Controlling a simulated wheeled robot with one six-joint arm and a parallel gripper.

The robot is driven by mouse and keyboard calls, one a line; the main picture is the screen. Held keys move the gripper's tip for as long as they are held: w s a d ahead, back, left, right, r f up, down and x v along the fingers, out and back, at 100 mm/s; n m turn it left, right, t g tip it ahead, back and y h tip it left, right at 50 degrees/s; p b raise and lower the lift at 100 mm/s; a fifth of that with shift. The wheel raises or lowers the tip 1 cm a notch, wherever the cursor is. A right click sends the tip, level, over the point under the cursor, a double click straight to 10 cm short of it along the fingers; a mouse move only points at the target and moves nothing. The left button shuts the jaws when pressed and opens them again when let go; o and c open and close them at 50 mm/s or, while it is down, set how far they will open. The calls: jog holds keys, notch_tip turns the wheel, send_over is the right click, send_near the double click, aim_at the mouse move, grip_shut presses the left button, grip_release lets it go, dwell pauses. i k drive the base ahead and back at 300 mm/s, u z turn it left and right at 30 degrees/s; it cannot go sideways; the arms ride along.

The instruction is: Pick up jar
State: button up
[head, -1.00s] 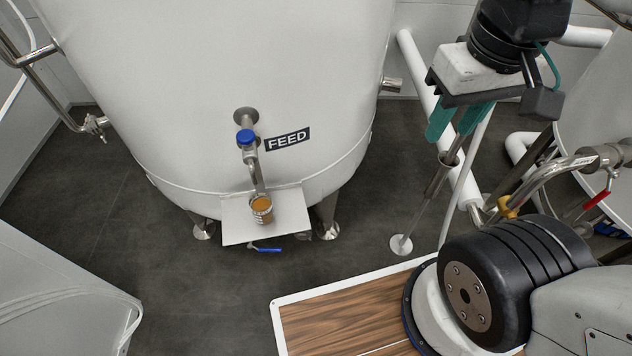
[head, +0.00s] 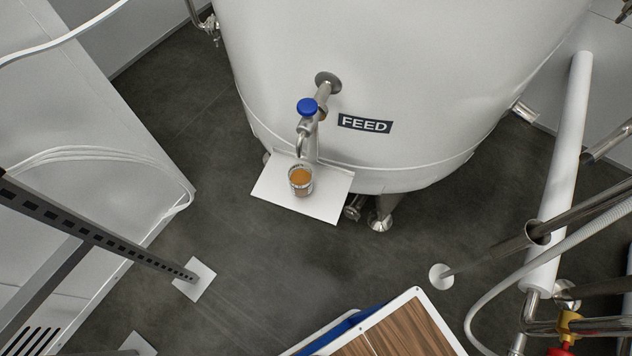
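The jar (head: 301,181) is a small clear container with amber-brown contents and markings on its side. It stands upright on a white shelf plate (head: 272,189) at the front of a large white tank (head: 400,70) labelled FEED. A metal tap with a blue knob (head: 307,106) comes out of the tank, and its spout hangs just above and behind the jar. My gripper is not in view in the head view now.
A slotted metal post (head: 120,243) with a square foot plate stands at the left, near white panels. White and metal pipes (head: 565,170) run along the right. A wood-topped surface (head: 395,335) lies at the bottom. Dark floor (head: 300,265) is open before the shelf.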

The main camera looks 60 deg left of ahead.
aim_at(299, 174)
jog(key=u, duration=0.05)
jog(key=k, duration=0.95)
jog(key=u, duration=1.4)
